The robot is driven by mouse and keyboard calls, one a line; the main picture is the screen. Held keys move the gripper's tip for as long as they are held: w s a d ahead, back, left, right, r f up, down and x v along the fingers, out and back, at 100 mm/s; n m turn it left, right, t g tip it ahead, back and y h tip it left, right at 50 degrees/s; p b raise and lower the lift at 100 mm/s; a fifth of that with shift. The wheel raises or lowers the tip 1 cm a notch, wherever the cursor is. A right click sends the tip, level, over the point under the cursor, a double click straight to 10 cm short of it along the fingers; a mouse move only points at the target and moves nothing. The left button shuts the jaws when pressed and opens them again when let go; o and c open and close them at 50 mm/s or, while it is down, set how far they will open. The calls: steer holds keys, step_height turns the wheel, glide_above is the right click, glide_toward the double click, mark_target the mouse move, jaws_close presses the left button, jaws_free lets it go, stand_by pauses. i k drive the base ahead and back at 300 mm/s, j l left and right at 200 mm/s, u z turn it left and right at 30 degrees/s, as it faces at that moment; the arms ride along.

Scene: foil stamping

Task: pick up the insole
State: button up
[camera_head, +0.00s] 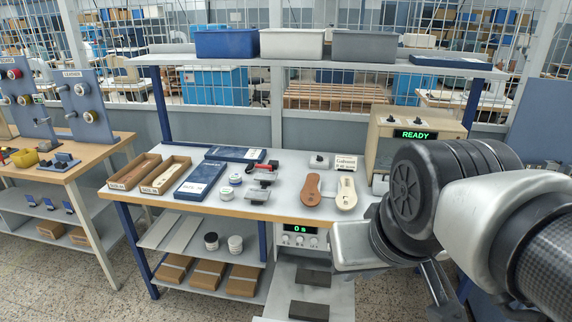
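A brown insole (311,190) lies flat on the light worktop of the bench, right of its middle. A cream insole (346,193) lies just to its right, apart from it. Two open wooden trays at the left end of the worktop each hold a long flat piece: the left tray (116,182) a brown one, the right tray (148,186) a cream one.
Blue flat boxes (201,180), small jars (236,179) and a dark hand tool crowd the middle worktop. A machine reading READY (391,141) stands at right. Bins (291,43) sit on the upper shelf.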

mark_target(346, 199)
steer(key=i+l, duration=0.15)
steer(key=l, duration=0.2)
steer(key=i+l, duration=0.1)
steer(key=l, duration=0.2)
steer(key=i+l, duration=0.15)
steer(key=l, duration=0.2)
steer(key=i+l+u, duration=0.1)
steer(key=l, duration=0.2)
